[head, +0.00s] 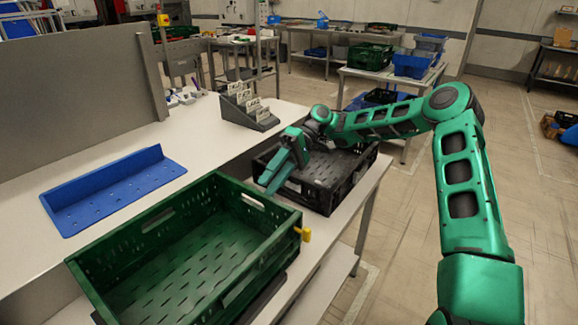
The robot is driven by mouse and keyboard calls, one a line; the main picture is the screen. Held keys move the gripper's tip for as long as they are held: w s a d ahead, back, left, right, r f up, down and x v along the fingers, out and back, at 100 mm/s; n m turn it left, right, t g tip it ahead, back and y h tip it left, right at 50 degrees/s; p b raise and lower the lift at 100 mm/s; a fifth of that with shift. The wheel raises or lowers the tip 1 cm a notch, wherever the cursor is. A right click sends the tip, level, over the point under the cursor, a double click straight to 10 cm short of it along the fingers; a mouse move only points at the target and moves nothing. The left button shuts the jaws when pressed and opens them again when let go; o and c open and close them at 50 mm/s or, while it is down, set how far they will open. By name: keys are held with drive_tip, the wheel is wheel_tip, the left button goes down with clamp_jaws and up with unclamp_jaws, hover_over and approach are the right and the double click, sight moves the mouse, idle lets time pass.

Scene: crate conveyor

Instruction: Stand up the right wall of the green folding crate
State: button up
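The green folding crate (140,238) stands on the white bench in the front left of the head view. Its left long wall, with a handle slot, and its far short wall (232,193) stand up. The right long wall (258,262) also appears upright, its top rim running toward the viewer from the far corner. The near end is partly cut off by the frame. My gripper (272,184) is beyond the crate's far wall, pointing down beside the black crate (345,196) and apart from the green rim. Its finger gap is too small to make out.
A yellow piece (304,234) sticks out at the green crate's far right corner. A blue perforated tray (112,192) lies on the bench to the left. A grey card holder (246,112) stands behind. The floor right of the bench is clear.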

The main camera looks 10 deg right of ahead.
drive_tip(key=w+d, duration=0.5)
drive_tip(key=d, duration=0.1)
drive_tip(key=shift+w+d+r, duration=0.35)
drive_tip(key=shift+w, duration=0.05)
idle(0.7)
idle(0.4)
